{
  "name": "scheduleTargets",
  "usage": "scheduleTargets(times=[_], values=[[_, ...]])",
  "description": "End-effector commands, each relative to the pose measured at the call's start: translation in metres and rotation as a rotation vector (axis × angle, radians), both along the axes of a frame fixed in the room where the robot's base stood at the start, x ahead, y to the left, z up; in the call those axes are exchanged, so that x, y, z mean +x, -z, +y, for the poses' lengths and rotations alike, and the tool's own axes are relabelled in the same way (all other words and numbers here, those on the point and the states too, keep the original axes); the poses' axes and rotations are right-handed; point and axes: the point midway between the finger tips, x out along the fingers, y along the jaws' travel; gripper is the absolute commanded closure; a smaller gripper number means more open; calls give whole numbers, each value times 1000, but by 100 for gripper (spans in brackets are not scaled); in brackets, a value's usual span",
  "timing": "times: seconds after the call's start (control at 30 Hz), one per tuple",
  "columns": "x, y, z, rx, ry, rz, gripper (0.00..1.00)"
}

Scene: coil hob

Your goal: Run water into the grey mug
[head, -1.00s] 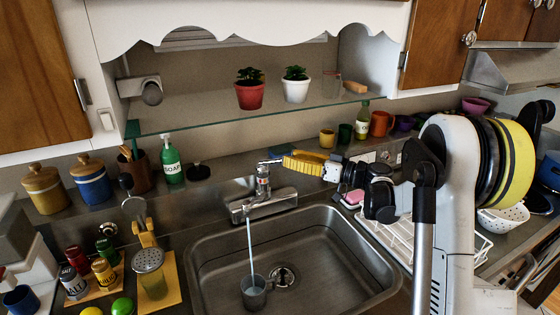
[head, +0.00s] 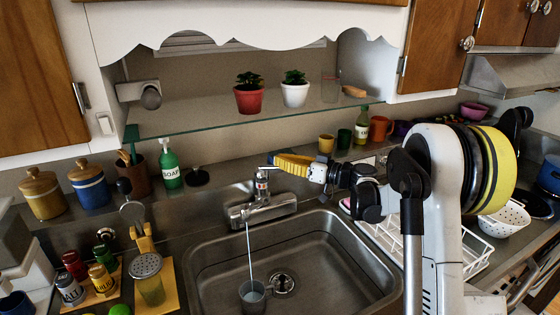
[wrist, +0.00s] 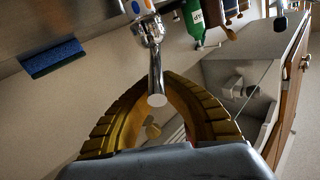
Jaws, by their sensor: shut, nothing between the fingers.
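The grey mug (head: 254,299) stands upright in the sink basin (head: 325,250), left of the drain. A thin stream of water (head: 250,250) runs from the tap (head: 262,208) into it, and water shows inside. My gripper (head: 274,160) is shut and empty, its yellow fingers beside the top of the tap, by the lever. In the wrist view the fingers (wrist: 168,76) arch together, with the tap's lever (wrist: 156,85) in front of them. I cannot tell whether they touch it.
A glass shelf (head: 220,112) with two potted plants hangs above the counter. A soap bottle (head: 170,165) stands behind the sink's left side. Shakers and a yellow board (head: 165,290) lie left of the sink; a white dish rack (head: 470,255) is at right.

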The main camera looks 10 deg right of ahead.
Motion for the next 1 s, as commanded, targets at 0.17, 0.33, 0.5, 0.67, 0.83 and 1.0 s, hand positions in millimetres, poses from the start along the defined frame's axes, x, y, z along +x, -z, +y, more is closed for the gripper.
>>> scheduleTargets(times=[0.17, 0.33, 0.5, 0.67, 0.83, 1.0], values=[[0, 0, 0, 0, 0, 0, 62], [0, 0, 0, 0, 0, 0, 62], [-3, 0, -4, 0, 1, 0, 62], [-19, 0, -24, 0, 3, 0, 62], [-45, 0, -54, 0, 4, 0, 62], [-65, 0, -79, 0, 3, 0, 62]])
